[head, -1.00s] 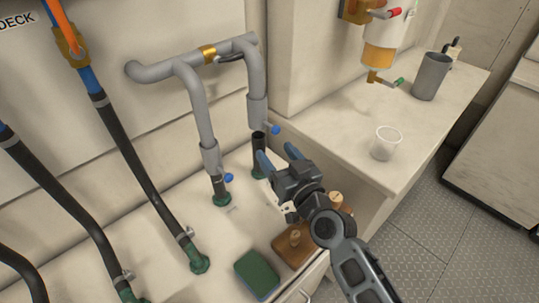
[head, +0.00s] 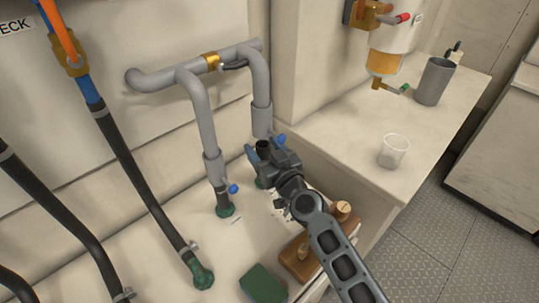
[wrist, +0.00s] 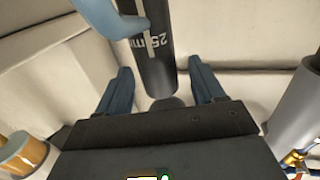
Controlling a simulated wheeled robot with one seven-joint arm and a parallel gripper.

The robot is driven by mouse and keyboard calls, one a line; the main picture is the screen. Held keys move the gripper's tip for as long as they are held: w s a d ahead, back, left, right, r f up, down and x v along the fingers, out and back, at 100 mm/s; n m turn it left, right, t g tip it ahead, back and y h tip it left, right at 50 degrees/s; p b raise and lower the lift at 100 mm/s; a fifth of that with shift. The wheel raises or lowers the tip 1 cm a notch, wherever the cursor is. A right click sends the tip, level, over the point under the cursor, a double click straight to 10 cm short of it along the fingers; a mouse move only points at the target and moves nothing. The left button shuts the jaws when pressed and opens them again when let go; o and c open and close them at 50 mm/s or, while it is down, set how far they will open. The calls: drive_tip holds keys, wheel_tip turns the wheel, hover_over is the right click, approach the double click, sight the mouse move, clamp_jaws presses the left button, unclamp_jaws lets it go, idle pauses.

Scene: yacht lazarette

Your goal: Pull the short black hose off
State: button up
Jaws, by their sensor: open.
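The short black hose (head: 263,147) stands upright below the right leg of the grey pipe (head: 261,90), over a green fitting (head: 262,183). My gripper (head: 266,150) is open at the hose, its two blue fingers to either side. In the wrist view the hose (wrist: 155,72), with white lettering, runs down between the open fingers (wrist: 159,75), with a gap showing on each side. A light blue part (wrist: 100,15) is close to the hose there. My gripper hides much of the hose in the head view.
Another short hose piece (head: 221,196) stands to the left under the pipe's other leg. Long black hoses (head: 140,175) run further left. A green sponge-like block (head: 263,282) and brown block (head: 297,257) lie in front. A clear cup (head: 393,151) and grey cup (head: 434,82) stand on the right counter.

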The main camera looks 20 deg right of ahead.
drive_tip(key=shift+w, duration=0.2)
drive_tip(key=shift+c, duration=0.2)
drive_tip(key=c, duration=1)
drive_tip(key=shift+r, duration=0.1)
drive_tip(key=shift+c, duration=0.2)
drive_tip(key=shift+r+p, duration=0.4)
